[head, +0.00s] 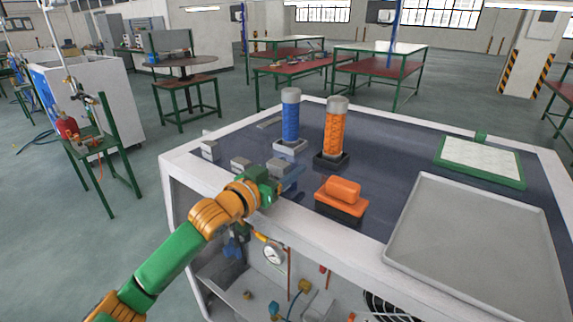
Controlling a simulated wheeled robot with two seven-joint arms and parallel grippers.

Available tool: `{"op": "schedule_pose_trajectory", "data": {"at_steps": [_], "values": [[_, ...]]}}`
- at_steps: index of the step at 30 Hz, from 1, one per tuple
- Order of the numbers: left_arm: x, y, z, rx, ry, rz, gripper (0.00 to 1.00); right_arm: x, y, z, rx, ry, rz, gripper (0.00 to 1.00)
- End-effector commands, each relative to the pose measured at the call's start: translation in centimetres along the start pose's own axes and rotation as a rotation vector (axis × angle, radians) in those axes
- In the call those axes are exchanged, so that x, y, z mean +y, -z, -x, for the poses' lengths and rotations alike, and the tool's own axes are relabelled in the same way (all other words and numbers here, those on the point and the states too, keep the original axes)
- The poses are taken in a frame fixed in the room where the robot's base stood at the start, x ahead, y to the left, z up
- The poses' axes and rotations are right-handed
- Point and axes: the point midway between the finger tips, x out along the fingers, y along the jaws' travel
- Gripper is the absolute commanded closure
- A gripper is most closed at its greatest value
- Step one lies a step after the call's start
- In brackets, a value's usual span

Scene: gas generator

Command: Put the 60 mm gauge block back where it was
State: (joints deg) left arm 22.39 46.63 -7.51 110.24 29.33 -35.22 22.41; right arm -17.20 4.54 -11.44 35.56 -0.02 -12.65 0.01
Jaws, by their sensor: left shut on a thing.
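My left arm comes in from the lower left, and its gripper (284,184) is at the near left part of the dark bench top (390,145). The gripper is shut on a grey gauge block (276,166), which the jaws partly hide. I cannot tell whether the block touches the surface. Two more grey blocks stand to the left, one close to the gripper (240,164) and one near the left corner (209,150). No size marks are readable. My right gripper is not in view.
Blue (290,117) and orange (336,128) cylinders stand upright behind the gripper. An orange block on a dark base (342,192) is to its right. A grey tray (480,240) and a green-framed plate (480,160) lie farther right. The bench middle is clear.

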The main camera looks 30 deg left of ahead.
Motion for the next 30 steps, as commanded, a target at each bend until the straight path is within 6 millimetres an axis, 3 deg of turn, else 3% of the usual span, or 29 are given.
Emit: {"op": "schedule_pose_trajectory", "data": {"at_steps": [8, 9, 12, 23, 26, 30], "values": [[0.0, -0.4, 0.0, 0.001, 0.0, 0.0, 1.0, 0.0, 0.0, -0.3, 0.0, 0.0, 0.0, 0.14], [0.0, -0.5, 0.0, 0.0, 0.0, 0.0, 0.41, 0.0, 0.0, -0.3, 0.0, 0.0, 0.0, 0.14], [0.0, -0.4, 0.0, 0.0, 0.0, 0.0, 0.14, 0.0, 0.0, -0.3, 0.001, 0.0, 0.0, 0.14], [0.0, 0.2, 0.0, 0.001, 0.0, 0.0, 0.14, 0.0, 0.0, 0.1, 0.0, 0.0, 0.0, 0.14], [-0.1, -0.4, 1.4, -0.002, 0.001, 0.0, 0.14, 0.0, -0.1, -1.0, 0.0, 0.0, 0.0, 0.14], [-0.1, -0.8, 4.8, -0.003, 0.002, -0.002, 0.14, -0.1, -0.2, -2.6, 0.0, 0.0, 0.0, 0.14]]}}
